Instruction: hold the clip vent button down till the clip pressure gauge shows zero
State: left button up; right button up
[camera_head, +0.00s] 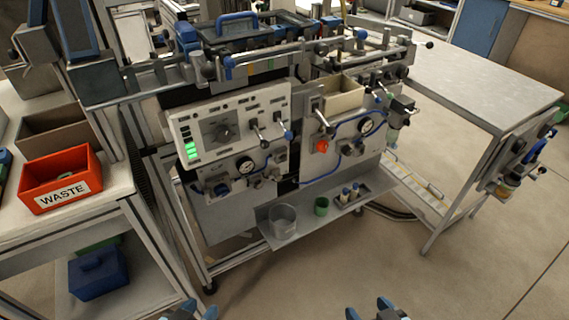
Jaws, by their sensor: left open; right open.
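The grey machine carries two small round white gauges. One gauge (245,166) is on the lower left panel. The other gauge (366,125) is on the right panel beside a blue hose. Their needles and labels are too small to read, so I cannot tell which is the clip gauge. A red knob or button (321,146) sits on the right panel, and a dark and blue fitting (221,188) is left of the lower gauge. I cannot tell which is the vent button. My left gripper (197,311) and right gripper (380,311) are open at the bottom edge, well away from the panels.
A white control panel (205,105) with a dial and green lights is above the left gauge. A red WASTE bin (60,179) stands left. Floor in front is clear.

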pick_arm(q)
jog(key=shift+s+d, duration=0.1)
jog(key=shift+s, duration=0.15)
